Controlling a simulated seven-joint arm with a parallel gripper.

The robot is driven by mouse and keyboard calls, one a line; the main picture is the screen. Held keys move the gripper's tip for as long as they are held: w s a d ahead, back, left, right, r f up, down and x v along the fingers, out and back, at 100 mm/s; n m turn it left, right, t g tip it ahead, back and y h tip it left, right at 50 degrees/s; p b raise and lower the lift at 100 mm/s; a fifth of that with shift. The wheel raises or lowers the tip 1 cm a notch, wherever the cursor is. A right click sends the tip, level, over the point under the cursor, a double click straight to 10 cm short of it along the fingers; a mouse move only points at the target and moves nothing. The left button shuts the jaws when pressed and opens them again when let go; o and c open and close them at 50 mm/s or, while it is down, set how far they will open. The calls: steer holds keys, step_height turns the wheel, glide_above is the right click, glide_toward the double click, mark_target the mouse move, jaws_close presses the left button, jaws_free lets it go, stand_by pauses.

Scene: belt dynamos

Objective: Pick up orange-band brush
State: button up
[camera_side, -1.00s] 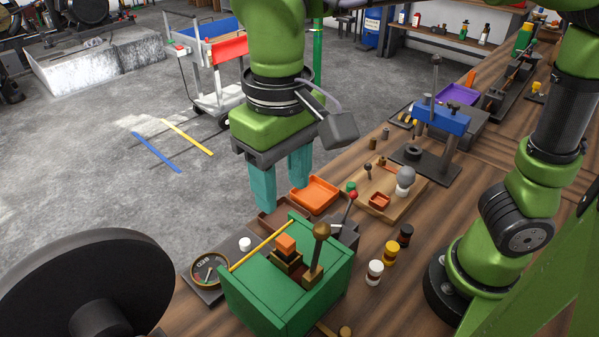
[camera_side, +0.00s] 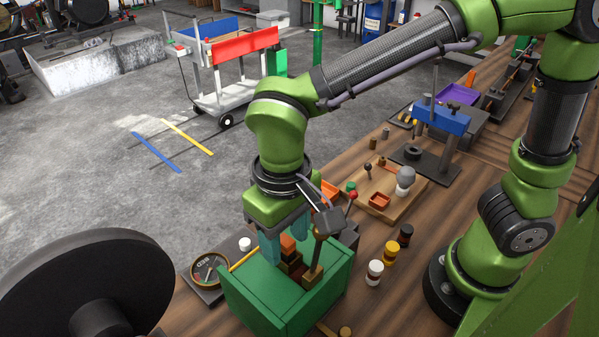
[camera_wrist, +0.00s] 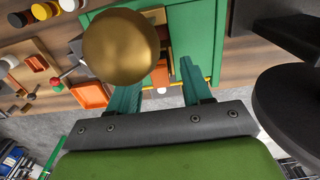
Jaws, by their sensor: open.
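The orange-band brush (camera_side: 288,243) is a small block with an orange top, standing on brown and dark stepped parts in the green housing (camera_side: 250,296). In the wrist view its orange part (camera_wrist: 160,76) shows between my two teal fingers, partly hidden by a brass ball knob. My gripper (camera_side: 285,241) is open, pointing down over the housing with its fingers on either side of the orange block. Whether the fingers touch it I cannot tell. The fingers also show in the wrist view (camera_wrist: 158,84).
A lever with a brass ball knob (camera_wrist: 120,47) rises right beside the brush and my fingers. A red-knobbed lever (camera_side: 352,196) stands behind. A yellow bar (camera_side: 243,260) runs along the housing edge. Several small jars, including a yellow one (camera_side: 391,253), stand to the right.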

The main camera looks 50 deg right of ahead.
mark_target(284, 240)
steer(key=shift+c, duration=0.3)
jaws_close()
steer(key=shift+r, duration=0.1)
steer(key=shift+r, duration=0.45)
step_height(284, 240, up, 2)
steer(key=shift+r, duration=0.15)
steer(key=shift+s+d+r, duration=0.25)
steer(key=shift+s+d, duration=0.25)
steer(key=shift+d, duration=0.05)
steer(key=s+d+r, duration=0.1)
steer(key=s+d, duration=0.9)
steer(key=shift+s, duration=0.2)
steer(key=shift+d, duration=0.1)
